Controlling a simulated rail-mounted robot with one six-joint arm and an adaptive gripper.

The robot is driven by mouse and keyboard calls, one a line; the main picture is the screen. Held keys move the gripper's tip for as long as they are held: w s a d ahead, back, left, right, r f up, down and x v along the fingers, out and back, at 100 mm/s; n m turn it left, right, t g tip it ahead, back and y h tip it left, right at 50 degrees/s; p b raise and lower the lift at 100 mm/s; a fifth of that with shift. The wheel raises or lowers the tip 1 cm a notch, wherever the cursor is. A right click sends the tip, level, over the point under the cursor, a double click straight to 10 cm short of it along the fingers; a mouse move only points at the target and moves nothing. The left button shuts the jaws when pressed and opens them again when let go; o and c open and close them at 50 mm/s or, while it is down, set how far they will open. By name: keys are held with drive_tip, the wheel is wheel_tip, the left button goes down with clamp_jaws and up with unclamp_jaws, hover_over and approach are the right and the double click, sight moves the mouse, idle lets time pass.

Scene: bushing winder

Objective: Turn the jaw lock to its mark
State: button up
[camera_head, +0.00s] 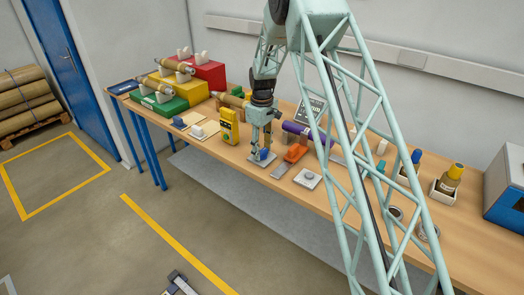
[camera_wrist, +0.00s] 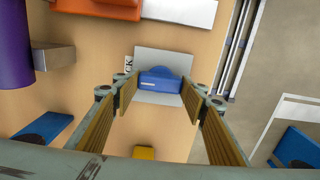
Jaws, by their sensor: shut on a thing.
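The jaw lock is a blue knob (camera_wrist: 162,78) on a light grey plate (camera_wrist: 152,56), with lettering ending in "CK" at the plate's left edge in the wrist view. My gripper (camera_wrist: 159,92) has its fingers on both sides of the knob and is shut on it. In the head view my gripper (camera_head: 261,146) points down over the plate (camera_head: 255,158) near the table's front edge, and the blue knob (camera_head: 264,154) shows between the fingers. A small pale strip shows on the knob's face. I cannot make out the mark on the plate.
An orange block (camera_head: 296,152), a purple roll (camera_head: 296,129) and a white plate with a round knob (camera_head: 307,178) lie to the right on the table. A yellow box (camera_head: 228,126) stands close on the left. Colored stepped racks (camera_head: 190,83) stand at the far left.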

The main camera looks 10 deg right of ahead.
sight(262, 151)
drive_tip(key=o, duration=0.8)
drive_tip(key=shift+o, duration=0.2)
drive_tip(key=shift+r, duration=0.1)
wheel_tip(262, 151, up, 12)
idle(0.4)
idle(0.3)
